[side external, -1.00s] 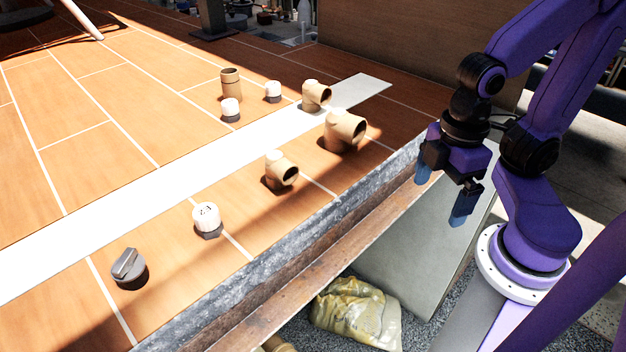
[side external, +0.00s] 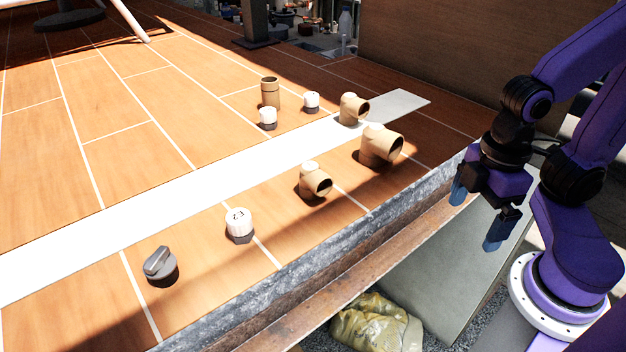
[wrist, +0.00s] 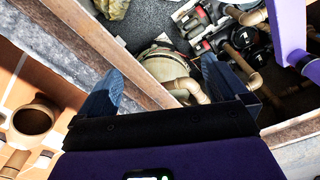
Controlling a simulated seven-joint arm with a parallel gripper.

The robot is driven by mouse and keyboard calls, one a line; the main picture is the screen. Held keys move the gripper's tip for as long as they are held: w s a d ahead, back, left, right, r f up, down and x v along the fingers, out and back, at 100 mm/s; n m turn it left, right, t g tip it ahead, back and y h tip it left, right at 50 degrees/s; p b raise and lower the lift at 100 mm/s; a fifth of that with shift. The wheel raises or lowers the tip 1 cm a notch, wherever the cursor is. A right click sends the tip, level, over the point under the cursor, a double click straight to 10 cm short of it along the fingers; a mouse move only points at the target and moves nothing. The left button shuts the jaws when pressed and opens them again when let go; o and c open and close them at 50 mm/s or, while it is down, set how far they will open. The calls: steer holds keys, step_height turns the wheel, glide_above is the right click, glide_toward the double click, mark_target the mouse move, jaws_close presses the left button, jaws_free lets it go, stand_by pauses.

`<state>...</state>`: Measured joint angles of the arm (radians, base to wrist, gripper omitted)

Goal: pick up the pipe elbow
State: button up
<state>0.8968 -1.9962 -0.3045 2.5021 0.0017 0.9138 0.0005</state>
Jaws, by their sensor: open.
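Three tan bent pipe fittings with round openings sit on the wooden deck: a large one (side external: 380,146), a smaller one behind it (side external: 354,108) and a smaller one nearer the front edge (side external: 314,181). I cannot tell for sure which is the pipe elbow. In the wrist view, a tan fitting with a round opening (wrist: 33,121) shows at the left edge. My gripper (side external: 477,213) is open and empty, pointing down beyond the deck's edge, to the right of the fittings. Its blue fingers (wrist: 162,68) have only the ground and equipment below between them.
A straight tan coupling (side external: 270,93), two white caps (side external: 311,102) (side external: 267,118), a white marked cap (side external: 239,224) and a grey knobbed plug (side external: 160,265) stand on the deck. A stone and rusty metal edge borders it. Pipes and pumps (wrist: 235,40) lie below.

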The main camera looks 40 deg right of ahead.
steer(key=c, duration=0.4)
steer(key=shift+c, duration=0.2)
